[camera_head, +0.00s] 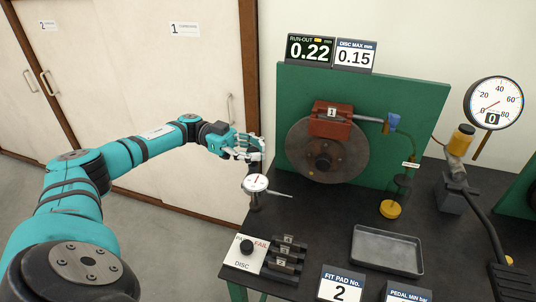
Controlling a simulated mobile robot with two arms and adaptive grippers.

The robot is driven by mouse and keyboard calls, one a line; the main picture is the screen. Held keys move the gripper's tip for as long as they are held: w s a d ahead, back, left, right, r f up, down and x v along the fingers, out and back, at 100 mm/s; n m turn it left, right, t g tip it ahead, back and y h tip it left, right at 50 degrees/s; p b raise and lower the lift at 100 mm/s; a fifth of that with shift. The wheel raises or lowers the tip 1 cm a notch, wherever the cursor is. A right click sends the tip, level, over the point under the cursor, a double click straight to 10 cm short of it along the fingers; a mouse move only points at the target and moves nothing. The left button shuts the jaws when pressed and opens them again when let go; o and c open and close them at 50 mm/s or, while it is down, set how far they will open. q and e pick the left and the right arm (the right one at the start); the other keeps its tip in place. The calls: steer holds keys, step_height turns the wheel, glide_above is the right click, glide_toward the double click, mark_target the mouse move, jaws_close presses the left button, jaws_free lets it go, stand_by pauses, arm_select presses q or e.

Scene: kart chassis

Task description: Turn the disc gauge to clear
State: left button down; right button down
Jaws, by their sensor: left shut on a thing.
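The disc gauge (256,184) is a small white dial on a dark post at the bench's left edge. Its thin probe points right and stops apart from the brake disc (313,156) in this view. The disc is a grey-brown round plate under a red caliper (330,119) marked 1. My left gripper (256,151) is at the gauge's top, just above the dial, and is shut on it; the fingers hide the exact contact. A run-out display (310,50) reads 0.22, beside a disc max sign (355,55) reading 0.15. My right gripper is not in view.
A pass/fail panel (245,266) with a black knob and several dark pads (283,254) sit at the front left. A grey tray (386,250) lies mid-bench.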

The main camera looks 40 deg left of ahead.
arm_select(q)
steer(key=shift+a+r, duration=0.15)
steer(key=shift+a, duration=0.1)
steer(key=c, duration=1.8)
jaws_free()
steer(key=o, duration=0.7)
steer(key=shift+s+a, duration=0.25)
steer(key=shift+a, duration=0.35)
steer(key=shift+o, duration=0.4)
steer(key=shift+w+d, duration=0.15)
steer(key=shift+d, duration=0.25)
steer(key=s+a, duration=0.1)
steer(key=a, duration=0.6)
steer(key=shift+a, duration=0.25)
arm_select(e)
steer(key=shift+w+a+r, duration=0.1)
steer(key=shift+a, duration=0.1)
